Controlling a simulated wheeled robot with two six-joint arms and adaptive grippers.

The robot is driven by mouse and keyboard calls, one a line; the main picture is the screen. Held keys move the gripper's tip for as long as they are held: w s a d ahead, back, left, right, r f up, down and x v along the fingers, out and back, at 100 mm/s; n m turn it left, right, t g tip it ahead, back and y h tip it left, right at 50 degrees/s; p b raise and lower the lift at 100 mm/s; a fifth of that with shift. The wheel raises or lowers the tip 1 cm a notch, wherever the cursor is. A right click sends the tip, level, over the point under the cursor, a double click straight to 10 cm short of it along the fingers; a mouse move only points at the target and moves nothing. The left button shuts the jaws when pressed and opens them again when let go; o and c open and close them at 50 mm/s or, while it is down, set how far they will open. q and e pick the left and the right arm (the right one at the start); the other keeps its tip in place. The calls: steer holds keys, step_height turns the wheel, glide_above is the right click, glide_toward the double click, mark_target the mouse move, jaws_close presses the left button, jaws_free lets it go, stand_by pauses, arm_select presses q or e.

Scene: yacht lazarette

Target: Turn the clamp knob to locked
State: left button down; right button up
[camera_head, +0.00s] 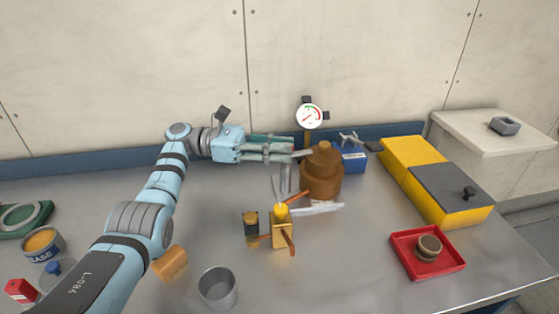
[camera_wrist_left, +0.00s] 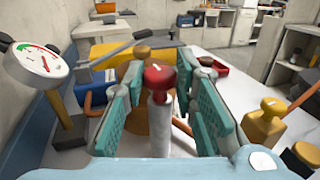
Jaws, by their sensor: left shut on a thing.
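A round red knob (camera_wrist_left: 158,77) with a pale mark on top sits on an upright grey post (camera_wrist_left: 158,125) in the left wrist view. I take it to be the clamp knob. My left gripper (camera_head: 292,153) reaches in level from the left, and its teal finger pads (camera_wrist_left: 120,108) lie on both sides of the knob, shut on it. In the head view the fingers hide the knob, and part of the grey post (camera_head: 285,180) shows below them. Any locked marking is too small to read. My right gripper is not in view.
A brown drum-like fitting (camera_head: 322,178) stands just right of the fingers. A dial gauge (camera_head: 309,117) and a blue box (camera_head: 353,158) are behind. A brass fitting with orange handles (camera_head: 283,235) stands in front. A red tray (camera_head: 405,265) lies at front right.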

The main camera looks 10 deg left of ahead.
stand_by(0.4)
arm_select(q)
steer(key=c, duration=1.3)
jaws_free()
steer(key=shift+c, duration=0.2)
step_height(320, 180, up, 10)
steer(key=shift+a+f, duration=0.1)
steer(key=shift+a, duration=0.05)
